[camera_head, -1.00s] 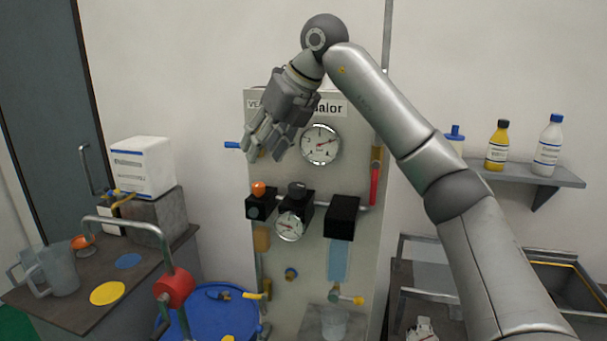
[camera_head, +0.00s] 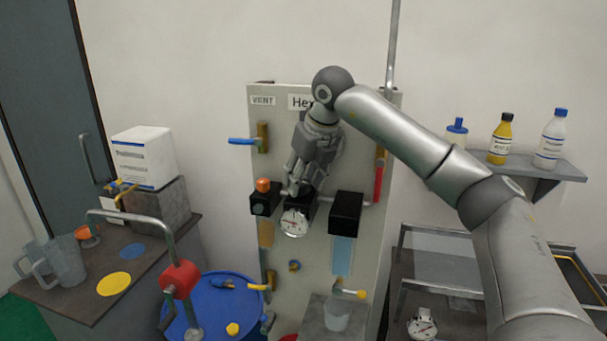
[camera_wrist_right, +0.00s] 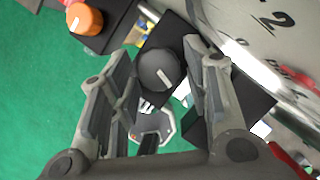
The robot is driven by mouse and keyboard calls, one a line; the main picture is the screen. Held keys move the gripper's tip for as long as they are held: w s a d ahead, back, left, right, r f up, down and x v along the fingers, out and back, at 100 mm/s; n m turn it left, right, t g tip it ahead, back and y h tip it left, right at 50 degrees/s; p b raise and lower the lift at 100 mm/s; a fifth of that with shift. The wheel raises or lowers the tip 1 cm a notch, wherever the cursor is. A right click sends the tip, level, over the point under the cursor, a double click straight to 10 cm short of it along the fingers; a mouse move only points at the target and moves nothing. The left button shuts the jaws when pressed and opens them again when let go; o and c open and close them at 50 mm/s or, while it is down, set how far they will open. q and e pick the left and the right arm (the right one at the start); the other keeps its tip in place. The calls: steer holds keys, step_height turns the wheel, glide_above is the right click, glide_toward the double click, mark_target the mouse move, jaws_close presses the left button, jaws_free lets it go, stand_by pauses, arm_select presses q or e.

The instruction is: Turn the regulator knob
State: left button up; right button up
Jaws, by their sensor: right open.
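The regulator knob is a round black knob with a white mark, on a black block; it shows in the right wrist view (camera_wrist_right: 157,72). My right gripper (camera_head: 303,189) points down in front of the panel (camera_head: 322,268). Its fingers are open, one on each side of the knob in the right wrist view, with gaps visible; I cannot tell whether the tips are down at knob height. In the head view the fingers largely hide the knob. A small dial gauge (camera_head: 293,222) sits just below. My left gripper is not in view.
A black block with an orange knob (camera_head: 263,185) is left of the regulator, and another black block (camera_head: 346,212) is right. A blue-handled valve (camera_head: 243,141) sticks out left. A blue drum (camera_head: 222,300) stands below.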

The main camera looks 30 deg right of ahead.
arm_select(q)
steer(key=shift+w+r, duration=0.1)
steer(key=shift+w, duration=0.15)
arm_select(e)
steer(key=shift+f, duration=0.2)
steer(key=c, duration=0.7)
steer(key=shift+f, duration=0.1)
steer(key=shift+c, duration=0.2)
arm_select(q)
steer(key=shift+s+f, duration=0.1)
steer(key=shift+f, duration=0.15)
arm_select(e)
steer(key=o, duration=0.7)
steer(key=shift+o, duration=0.2)
